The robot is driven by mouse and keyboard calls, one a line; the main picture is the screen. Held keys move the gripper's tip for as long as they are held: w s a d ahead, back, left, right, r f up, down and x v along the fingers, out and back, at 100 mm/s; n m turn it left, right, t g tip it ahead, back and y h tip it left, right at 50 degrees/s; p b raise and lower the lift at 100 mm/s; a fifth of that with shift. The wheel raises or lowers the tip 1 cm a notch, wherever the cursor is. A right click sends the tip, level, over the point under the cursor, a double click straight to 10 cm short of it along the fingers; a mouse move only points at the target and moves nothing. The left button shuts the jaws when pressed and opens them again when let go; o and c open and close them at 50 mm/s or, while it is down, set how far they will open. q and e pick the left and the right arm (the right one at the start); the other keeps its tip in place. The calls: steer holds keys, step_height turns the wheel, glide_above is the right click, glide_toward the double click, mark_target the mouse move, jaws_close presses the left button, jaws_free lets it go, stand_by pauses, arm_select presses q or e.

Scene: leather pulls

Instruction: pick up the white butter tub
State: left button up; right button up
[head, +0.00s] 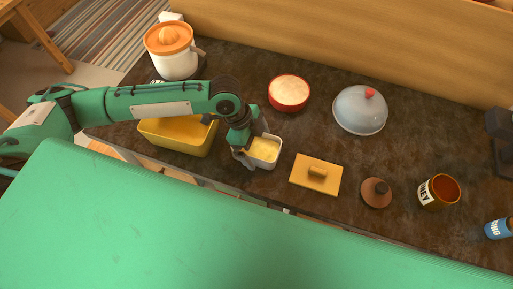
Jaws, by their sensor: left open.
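The white butter tub (271,161) stands uncovered on the dark counter, with pale yellow butter inside. My left gripper (254,151) is over the tub's left side, pointing down, with its jaws open. Its fingers are close around the tub's left part; whether they touch the tub I cannot tell. The gripper and wrist hide part of the tub's left and back rim. A yellow rectangular lid with a knob (316,175) lies on the counter just right of the tub. My right gripper is not in view.
A yellow bin (180,136) is left of the tub, under my left arm. Behind are a white juicer (174,56), a red bowl (289,92) and a grey dome (360,110). To the right are a brown lid (376,192), honey pot (439,191) and blue bottle (498,229).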

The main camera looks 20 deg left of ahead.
arm_select(q)
steer(key=shift+f, duration=0.15)
steer(key=shift+f, duration=0.1)
stand_by(0.4)
steer(key=c, duration=1.2)
